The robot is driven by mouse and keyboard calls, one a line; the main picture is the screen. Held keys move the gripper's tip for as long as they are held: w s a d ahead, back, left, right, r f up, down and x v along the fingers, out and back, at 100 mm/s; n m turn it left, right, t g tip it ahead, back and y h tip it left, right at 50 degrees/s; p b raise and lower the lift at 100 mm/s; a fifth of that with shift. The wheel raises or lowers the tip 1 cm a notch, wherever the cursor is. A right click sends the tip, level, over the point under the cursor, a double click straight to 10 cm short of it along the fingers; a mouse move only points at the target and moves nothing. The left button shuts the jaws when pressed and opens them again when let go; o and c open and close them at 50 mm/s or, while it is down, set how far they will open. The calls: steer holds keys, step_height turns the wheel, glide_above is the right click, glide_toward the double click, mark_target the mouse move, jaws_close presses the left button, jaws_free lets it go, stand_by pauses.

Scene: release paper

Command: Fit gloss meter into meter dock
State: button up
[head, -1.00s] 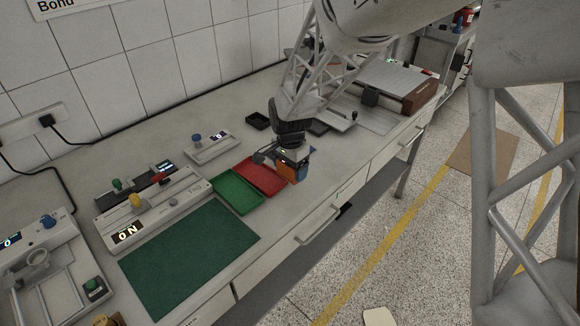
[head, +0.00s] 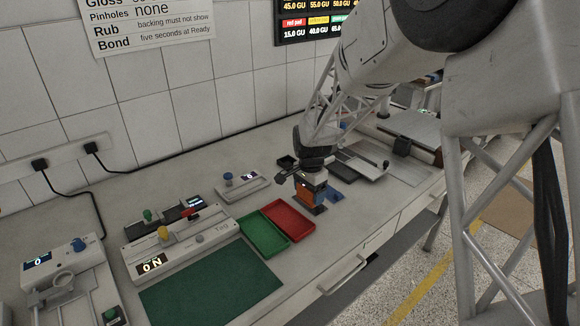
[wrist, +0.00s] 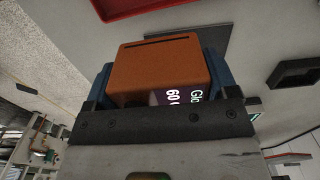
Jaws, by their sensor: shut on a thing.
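My gripper (head: 311,186) is shut on the gloss meter (head: 304,194), an orange box. In the wrist view the gloss meter (wrist: 165,65) sits between two blue fingers, with a dark slot on its face and a partly hidden display reading "60" and "Glo". In the head view it is low over the bench, beside the red tray; I cannot tell whether it touches the surface. A small black open-topped holder (head: 287,162), possibly the meter dock, stands behind and left of my gripper. It also shows in the wrist view (wrist: 295,74), apart from the meter and empty.
A red tray (head: 289,220) and green tray (head: 263,235) lie left of the gripper. A dark flat plate (wrist: 218,42) shows beyond the meter. A grey device with a blue knob (head: 228,179) stands at the back.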

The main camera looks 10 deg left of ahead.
steer(key=w+a, duration=0.1)
steer(key=w, duration=0.3)
steer(key=w+a, duration=0.2)
steer(key=w, duration=0.1)
steer(key=w+a, duration=0.1)
steer(key=w, duration=0.3)
steer(key=shift+w+a, duration=0.2)
steer(key=shift+w, duration=0.1)
glide_above(290, 165)
steer(key=shift+w+a+f, duration=0.1)
steer(key=shift+w+f, duration=0.05)
steer(key=shift+f, duration=0.55)
stand_by(0.4)
steer(key=shift+f, duration=1.8)
steer(key=shift+f, duration=0.4)
